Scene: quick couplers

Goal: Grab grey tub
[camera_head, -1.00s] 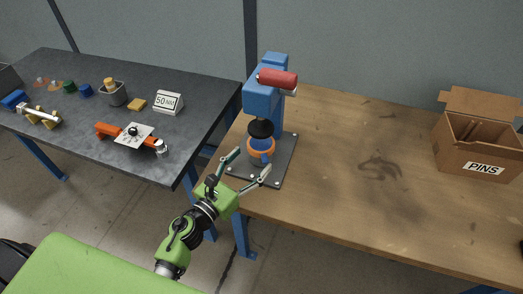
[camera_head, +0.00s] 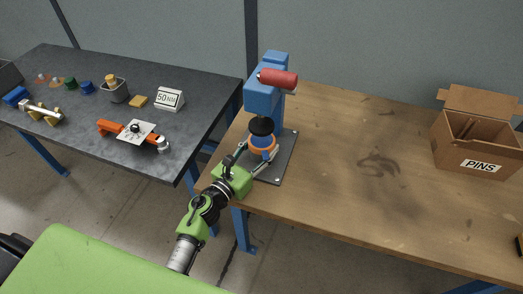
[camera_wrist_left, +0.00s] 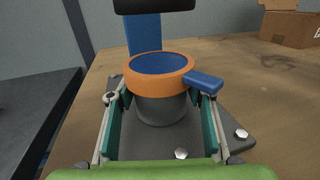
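A small grey tub (camera_head: 117,96) stands on the dark table at the left of the head view, with a yellow piece in its top. A grey round cup-like body (camera_wrist_left: 160,108) under an orange ring (camera_wrist_left: 160,86) with a blue inside and a blue side tab (camera_wrist_left: 203,82) stands on the press's base plate. I cannot tell which of these two the task calls the grey tub. My left gripper (camera_head: 254,160) is open, with one finger on each side of the grey body below the ring. In the left wrist view (camera_wrist_left: 162,120), small gaps show between fingers and body. My right gripper is not in view.
The blue press (camera_head: 262,95) with a red handle (camera_head: 278,79) rises over the ring, its black ram just above. A cardboard PINS box (camera_head: 478,150) stands at the wooden table's (camera_head: 350,190) right. An orange tool (camera_head: 112,127) and a "50" sign (camera_head: 169,99) are on the dark table.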

